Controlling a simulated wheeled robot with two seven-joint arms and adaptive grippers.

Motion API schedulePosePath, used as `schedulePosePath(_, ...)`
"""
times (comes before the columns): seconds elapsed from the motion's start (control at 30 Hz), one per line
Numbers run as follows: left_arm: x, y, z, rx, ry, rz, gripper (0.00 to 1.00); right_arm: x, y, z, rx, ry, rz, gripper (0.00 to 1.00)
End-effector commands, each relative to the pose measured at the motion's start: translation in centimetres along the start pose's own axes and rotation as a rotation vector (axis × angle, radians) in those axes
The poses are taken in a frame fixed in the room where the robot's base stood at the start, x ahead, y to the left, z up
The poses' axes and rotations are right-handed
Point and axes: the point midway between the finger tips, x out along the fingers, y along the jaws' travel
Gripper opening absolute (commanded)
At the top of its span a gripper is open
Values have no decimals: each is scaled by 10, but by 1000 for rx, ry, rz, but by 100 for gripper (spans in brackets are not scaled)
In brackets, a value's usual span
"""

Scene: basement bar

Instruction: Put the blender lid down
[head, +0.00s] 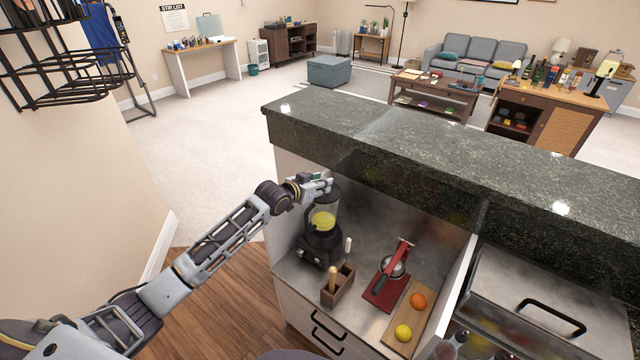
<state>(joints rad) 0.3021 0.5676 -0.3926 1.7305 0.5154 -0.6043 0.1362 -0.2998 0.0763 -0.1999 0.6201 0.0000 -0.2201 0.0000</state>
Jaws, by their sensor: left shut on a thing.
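The blender (320,243) stands at the left end of the steel lower counter, upright, with a black base and a clear jar holding something yellow. My left gripper (322,186) is right at the top of the jar, shut on the blender lid, which is small and mostly hidden by the fingers. I cannot tell whether the lid touches the jar's rim. My right gripper is out of view.
A wooden holder with tools (338,288), a red citrus press (383,290) and a board (411,312) with an orange and a lemon are to the blender's right. The raised dark stone bar top (400,140) runs behind. Bare steel shows behind the press.

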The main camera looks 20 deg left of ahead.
Motion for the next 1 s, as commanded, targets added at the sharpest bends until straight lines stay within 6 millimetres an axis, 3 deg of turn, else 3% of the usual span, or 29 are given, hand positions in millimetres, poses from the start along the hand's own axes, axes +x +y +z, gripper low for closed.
schedulePosePath(0.57,3,0,6,0,1,0,9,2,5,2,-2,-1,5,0)
schedulePosePath(0.6,3,0,6,0,1,0,38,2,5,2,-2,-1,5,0)
schedulePosePath(0.77,3,0,6,0,1,0,58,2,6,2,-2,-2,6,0)
schedulePosePath(1.0,3,0,6,0,0,0,59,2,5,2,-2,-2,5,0)
